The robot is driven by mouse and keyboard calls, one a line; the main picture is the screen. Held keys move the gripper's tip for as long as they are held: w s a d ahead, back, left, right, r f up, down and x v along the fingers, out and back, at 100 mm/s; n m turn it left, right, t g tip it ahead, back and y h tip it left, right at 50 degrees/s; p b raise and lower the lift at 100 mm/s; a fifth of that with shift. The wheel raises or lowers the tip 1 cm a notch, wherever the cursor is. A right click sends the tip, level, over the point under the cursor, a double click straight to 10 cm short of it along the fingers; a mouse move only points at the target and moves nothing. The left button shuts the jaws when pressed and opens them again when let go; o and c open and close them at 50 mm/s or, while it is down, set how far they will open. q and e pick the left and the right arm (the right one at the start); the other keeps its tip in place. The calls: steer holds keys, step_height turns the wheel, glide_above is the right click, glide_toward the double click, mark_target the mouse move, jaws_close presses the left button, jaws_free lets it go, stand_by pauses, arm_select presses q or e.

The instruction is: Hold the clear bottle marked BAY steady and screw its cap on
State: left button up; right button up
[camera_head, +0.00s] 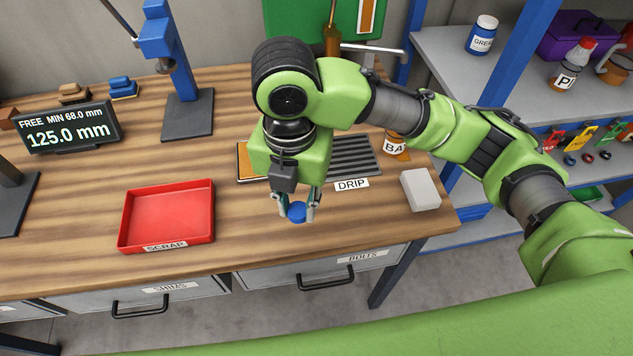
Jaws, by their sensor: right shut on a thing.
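My right gripper (297,206) points down over the front middle of the bench. It is shut on a small round blue cap (297,212) held between its fingertips. Whether the cap touches the bench top, I cannot tell. A bottle with a white label reading "BA" (396,147) stands at the back right, near the right end of the drip tray. Its body looks orange-brown. My right arm hides its top and the rest of its label. My left gripper is not in view.
The ribbed DRIP tray (361,157) lies behind my gripper. A red SCRAP tray (168,217) is to the left, a pale block (420,190) to the right. Bench between SCRAP tray and gripper is clear.

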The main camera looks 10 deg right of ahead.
steer(key=d+m, duration=0.8)
steer(key=m, duration=0.7)
steer(key=d+f+m+b, duration=0.1)
steer(key=d+m, duration=0.8)
steer(key=m, duration=0.7)
steer(key=shift+s+d+f+m, duration=0.2)
steer(key=shift+s+m, duration=0.1)
steer(key=shift+s, duration=0.1)
steer(key=shift+d, duration=0.1)
